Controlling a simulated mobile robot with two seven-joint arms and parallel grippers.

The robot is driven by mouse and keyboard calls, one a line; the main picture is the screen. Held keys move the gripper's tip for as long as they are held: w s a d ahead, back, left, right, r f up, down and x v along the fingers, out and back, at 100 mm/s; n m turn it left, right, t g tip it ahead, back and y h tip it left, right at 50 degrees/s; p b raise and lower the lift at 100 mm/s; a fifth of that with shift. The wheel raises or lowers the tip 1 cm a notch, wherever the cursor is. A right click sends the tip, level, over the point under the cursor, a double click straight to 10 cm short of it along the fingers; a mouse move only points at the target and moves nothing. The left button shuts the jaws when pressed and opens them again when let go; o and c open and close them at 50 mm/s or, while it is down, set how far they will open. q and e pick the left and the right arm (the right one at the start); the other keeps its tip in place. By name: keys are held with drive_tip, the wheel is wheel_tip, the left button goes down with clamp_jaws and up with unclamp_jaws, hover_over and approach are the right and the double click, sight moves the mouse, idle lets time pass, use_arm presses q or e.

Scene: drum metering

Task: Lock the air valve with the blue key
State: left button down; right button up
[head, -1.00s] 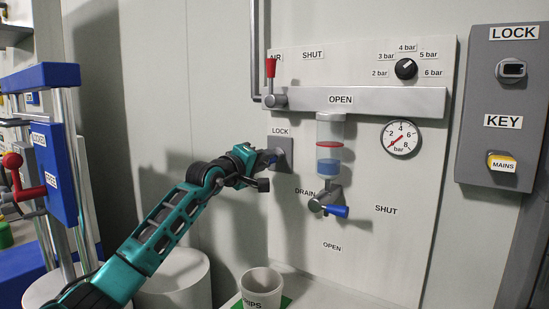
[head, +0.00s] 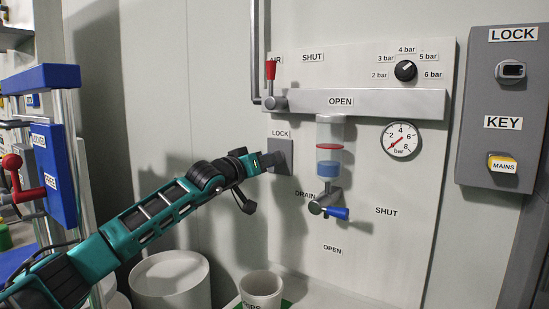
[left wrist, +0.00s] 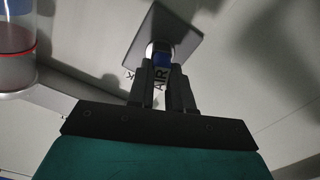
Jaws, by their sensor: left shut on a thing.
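My left gripper (head: 268,161) is at the grey LOCK block (head: 285,147) on the panel. In the left wrist view the gripper (left wrist: 162,75) is shut on the blue key (left wrist: 161,61), which has a white tag reading AIR. The key's front end meets a round fitting on the block (left wrist: 183,38); how deep it sits is hidden. In the head view the fingers hide the key. The air valve's red lever (head: 271,69) stands upright beside the SHUT label. My right gripper is not in view.
The drain valve with a blue handle (head: 336,212) sits right of and below the lock block. A white cup (head: 261,290) stands below. A grey LOCK/KEY box (head: 500,110) with a yellow MAINS key hangs at the right. A blue-topped frame stands at the left.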

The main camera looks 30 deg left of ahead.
use_arm(q)
drive_tip(key=shift+r, duration=0.3)
drive_tip(key=m+p, duration=0.1)
drive_tip(key=m, duration=0.3)
drive_tip(key=shift+m, duration=0.4)
idle(0.8)
drive_tip(key=c, duration=1.4)
unclamp_jaws()
drive_tip(key=o, duration=0.5)
drive_tip(key=shift+w+d+f, duration=0.1)
drive_tip(key=shift+w+f, duration=0.05)
drive_tip(key=shift+c, duration=0.2)
drive_tip(key=shift+f, duration=0.1)
